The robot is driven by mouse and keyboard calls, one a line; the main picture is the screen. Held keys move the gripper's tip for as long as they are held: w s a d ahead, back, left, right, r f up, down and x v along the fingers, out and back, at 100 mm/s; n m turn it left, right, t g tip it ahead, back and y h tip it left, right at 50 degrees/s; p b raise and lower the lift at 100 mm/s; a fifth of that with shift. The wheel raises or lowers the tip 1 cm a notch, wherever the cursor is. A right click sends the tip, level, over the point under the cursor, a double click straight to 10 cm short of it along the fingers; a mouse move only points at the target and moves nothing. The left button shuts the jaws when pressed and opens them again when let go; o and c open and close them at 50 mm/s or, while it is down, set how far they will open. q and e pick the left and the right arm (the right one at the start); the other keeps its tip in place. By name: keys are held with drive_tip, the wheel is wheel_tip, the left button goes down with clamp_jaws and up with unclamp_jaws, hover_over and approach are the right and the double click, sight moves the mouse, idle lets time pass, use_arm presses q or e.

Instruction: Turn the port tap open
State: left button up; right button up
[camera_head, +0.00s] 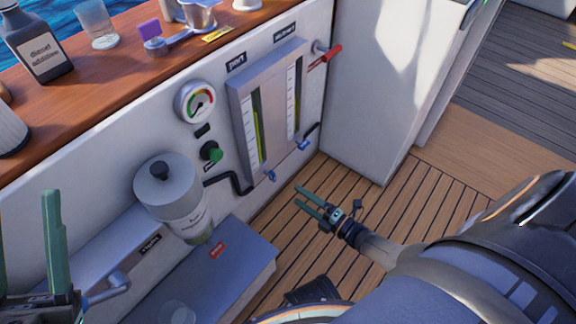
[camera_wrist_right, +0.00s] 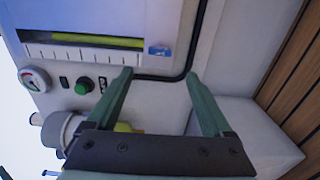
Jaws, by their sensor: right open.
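The port tap (camera_head: 270,176) is a small blue tap at the lower end of the left sight gauge, the one nearer the dial. A blue tap at the gauge's end also shows in the right wrist view (camera_wrist_right: 158,50). My right gripper (camera_head: 298,196) is open and empty, to the right of the port tap in the head view and apart from it. In the right wrist view its green fingers (camera_wrist_right: 160,73) are spread, with the tap beyond the tips. My left gripper (camera_head: 27,205) is at the left edge, partly cut off, with its fingers apart.
A second blue tap (camera_head: 303,145) is under the right gauge. A red-handled lever (camera_head: 325,57) sits above it. A black hose (camera_head: 235,182) runs beside the port tap. A filter canister (camera_head: 172,195) and a grey box (camera_head: 245,262) stand left. Wooden decking (camera_head: 340,180) is clear.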

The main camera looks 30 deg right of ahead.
drive_tip(key=shift+v, duration=1.55)
